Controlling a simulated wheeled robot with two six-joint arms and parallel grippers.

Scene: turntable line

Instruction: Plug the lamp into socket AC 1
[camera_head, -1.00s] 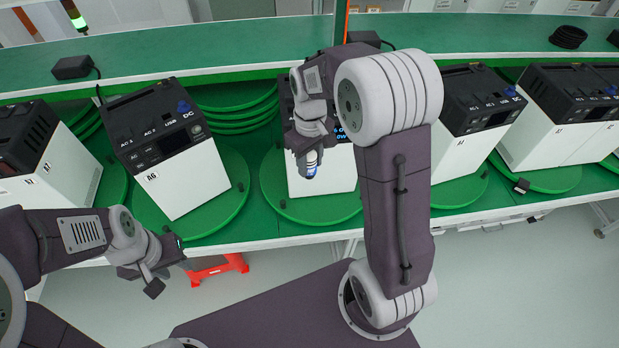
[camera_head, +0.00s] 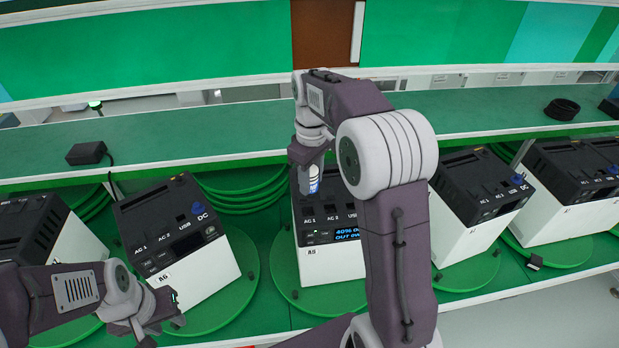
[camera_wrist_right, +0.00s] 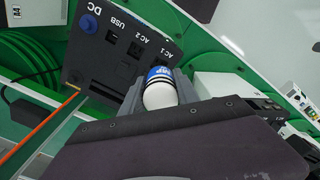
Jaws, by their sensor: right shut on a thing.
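A small white lamp with a blue band (camera_head: 314,184) is held in my right gripper (camera_head: 308,178), above the top of the middle power station (camera_head: 325,262). In the right wrist view the lamp (camera_wrist_right: 160,92) sits between the gripper's fingers, close to the AC 1 socket (camera_wrist_right: 160,60) of that station. Its plug end is hidden, so I cannot tell whether it touches the socket. The station's display (camera_head: 347,233) is lit and reads about 40% and OUT 0W. My left gripper (camera_head: 160,315) is empty and looks open at the lower left, in front of station A6.
Station A6 (camera_head: 205,285) stands to the left and another station (camera_head: 475,225) to the right, each on a green turntable (camera_head: 250,262). A green shelf (camera_head: 220,135) runs behind, with a black adapter (camera_head: 87,152) and a coiled cable (camera_head: 562,109).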

